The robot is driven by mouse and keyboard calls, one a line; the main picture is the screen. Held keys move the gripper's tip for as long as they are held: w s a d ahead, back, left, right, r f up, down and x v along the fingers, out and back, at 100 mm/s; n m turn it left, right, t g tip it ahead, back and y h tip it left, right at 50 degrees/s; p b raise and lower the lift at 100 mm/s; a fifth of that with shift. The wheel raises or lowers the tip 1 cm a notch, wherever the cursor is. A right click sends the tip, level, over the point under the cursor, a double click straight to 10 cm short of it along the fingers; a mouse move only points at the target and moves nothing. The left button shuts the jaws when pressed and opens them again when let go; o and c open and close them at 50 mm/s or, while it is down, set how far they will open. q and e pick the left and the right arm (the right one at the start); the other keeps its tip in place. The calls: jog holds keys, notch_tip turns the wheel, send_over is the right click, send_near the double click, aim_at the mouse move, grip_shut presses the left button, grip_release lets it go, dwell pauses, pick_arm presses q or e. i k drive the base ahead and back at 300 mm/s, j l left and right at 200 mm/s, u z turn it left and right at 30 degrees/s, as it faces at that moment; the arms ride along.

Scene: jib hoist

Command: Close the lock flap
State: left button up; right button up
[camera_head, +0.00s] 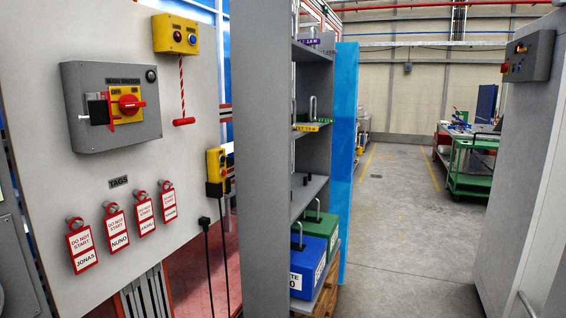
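A grey isolator box (112,135) is mounted on the pale panel at the left. It carries a yellow plate with OFF and ON marks and a red rotary handle (130,104). A narrow upright red piece (111,113) stands at the left edge of the yellow plate and looks like the lock flap, seen nearly edge-on and swung out. A dark and pale square (97,108) lies just left of it. Neither of my grippers is in view.
Several red and white tags (117,229) hang on pegs below the box. A yellow button box (175,34) with a red-striped cord is at upper right of the panel.

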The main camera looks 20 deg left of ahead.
aim_at(100, 113)
jog(key=j+u, duration=0.1)
jog(key=u, duration=0.75)
jog(key=i+j+u, duration=0.1)
jog(key=u, duration=0.35)
